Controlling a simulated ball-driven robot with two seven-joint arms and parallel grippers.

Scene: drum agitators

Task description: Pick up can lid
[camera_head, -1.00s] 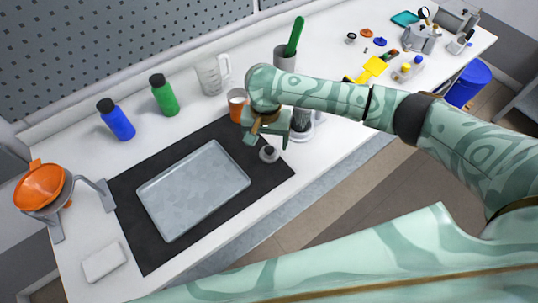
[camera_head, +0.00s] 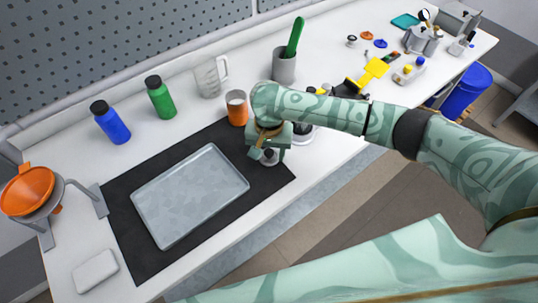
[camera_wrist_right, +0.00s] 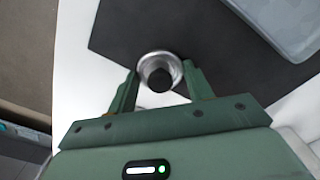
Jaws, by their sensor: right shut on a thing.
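The can lid is a small round silver metal piece with a black knob. In the head view the can lid (camera_head: 269,158) is at the right end of the black mat, mostly hidden by my right gripper (camera_head: 266,151). In the right wrist view the can lid (camera_wrist_right: 160,75) sits between the two green fingers of my right gripper (camera_wrist_right: 159,84), one on each side. The right gripper is shut on it. The lid appears to be at mat level; I cannot tell if it is lifted. My left gripper is not in view.
A grey metal tray (camera_head: 190,195) lies on the black mat (camera_head: 150,268), left of the gripper. An orange cup (camera_head: 237,110) stands close behind the gripper. A measuring jug (camera_head: 209,78), a green bottle (camera_head: 161,97) and a blue bottle (camera_head: 111,123) stand along the back.

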